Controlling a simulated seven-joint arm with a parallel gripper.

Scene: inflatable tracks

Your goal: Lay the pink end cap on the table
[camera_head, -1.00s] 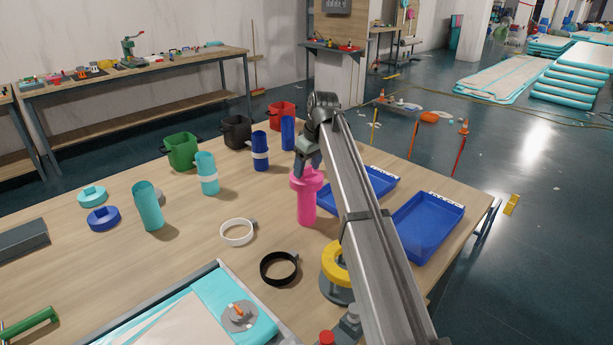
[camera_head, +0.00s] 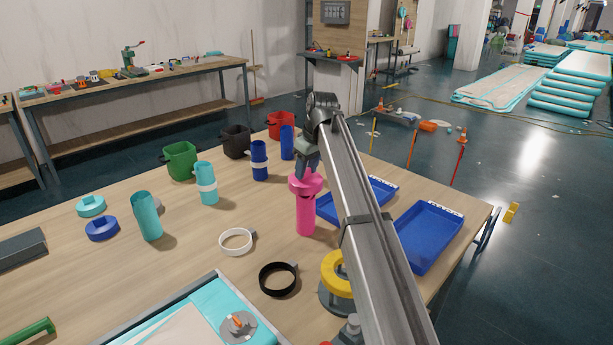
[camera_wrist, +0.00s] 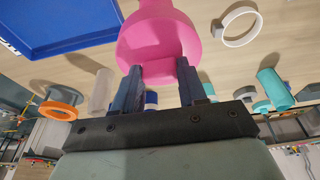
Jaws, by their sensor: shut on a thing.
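The pink end cap (camera_head: 304,185) sits at the top of an upright pink tube (camera_head: 306,218) on the table (camera_head: 190,258). My gripper (camera_head: 306,172) reaches down from above and is shut on the cap. In the wrist view the cap (camera_wrist: 158,38) is large, with my gripper's two dark fingers (camera_wrist: 158,80) on either side of its raised grip. The cap looks slightly tilted over the tube in the head view. I cannot tell whether it is still seated on the tube.
Blue trays (camera_head: 428,236) lie to the right, partly behind my arm. A white ring (camera_head: 236,241), a black ring (camera_head: 278,279) and a teal tube (camera_head: 147,217) stand nearby. A blue cap (camera_head: 102,229) lies further left. Bare table lies between these and the pink tube.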

